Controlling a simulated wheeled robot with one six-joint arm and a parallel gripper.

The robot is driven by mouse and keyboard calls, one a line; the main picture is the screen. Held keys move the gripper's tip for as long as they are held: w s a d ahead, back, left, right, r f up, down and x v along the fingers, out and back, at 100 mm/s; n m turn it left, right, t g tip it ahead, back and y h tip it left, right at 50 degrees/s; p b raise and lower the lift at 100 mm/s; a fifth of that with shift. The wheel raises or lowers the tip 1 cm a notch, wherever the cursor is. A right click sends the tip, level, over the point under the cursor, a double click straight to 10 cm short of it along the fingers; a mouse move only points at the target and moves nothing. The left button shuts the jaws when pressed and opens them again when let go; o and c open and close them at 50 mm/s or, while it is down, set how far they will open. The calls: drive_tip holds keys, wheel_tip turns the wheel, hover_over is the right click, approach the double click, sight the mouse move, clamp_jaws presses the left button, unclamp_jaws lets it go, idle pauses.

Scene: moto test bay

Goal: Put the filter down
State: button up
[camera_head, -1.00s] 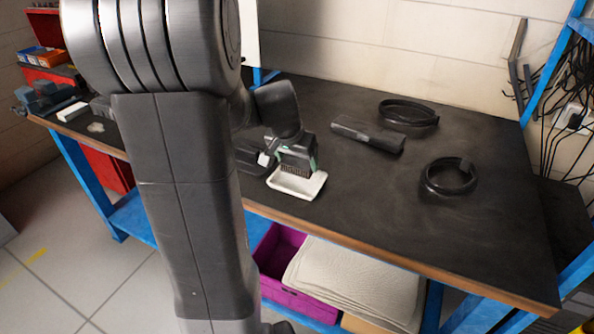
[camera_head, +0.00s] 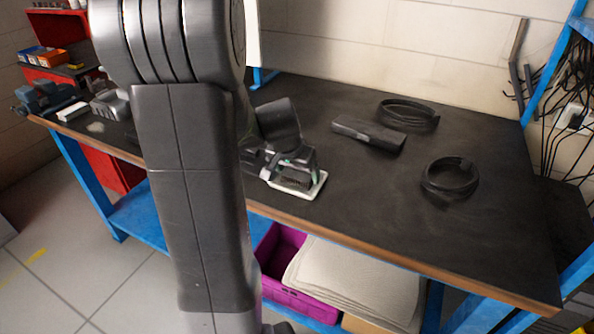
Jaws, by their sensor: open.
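A small white tray (camera_head: 310,194) sits near the front edge of the dark workbench. The filter (camera_head: 293,182), a dark brownish pleated block, is low inside the tray's outline and looks to rest in it. My gripper (camera_head: 290,170) is right over the tray, open, with its green-edged fingers still close around the filter. The gripper body hides the filter's top and the tray's back part, so contact between fingers and filter cannot be made out.
A dark oblong case (camera_head: 368,133) and two black cable or hose coils (camera_head: 450,178) (camera_head: 408,113) lie to the right on the workbench (camera_head: 360,215). A purple crate (camera_head: 285,262) and folded light cloths (camera_head: 355,278) are below. The bench's front right is clear.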

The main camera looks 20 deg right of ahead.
drive_tip(key=shift+r, duration=0.1)
drive_tip(key=shift+r, duration=0.2)
drive_tip(key=v, duration=1.1)
drive_tip(key=shift+a+r, duration=0.15)
drive_tip(key=shift+r, duration=0.15)
drive_tip(key=shift+s, duration=0.1)
drive_tip(key=x, duration=1.2)
drive_tip(key=shift+f, duration=0.2)
drive_tip(key=shift+r, duration=0.85)
drive_tip(key=shift+f, duration=0.1)
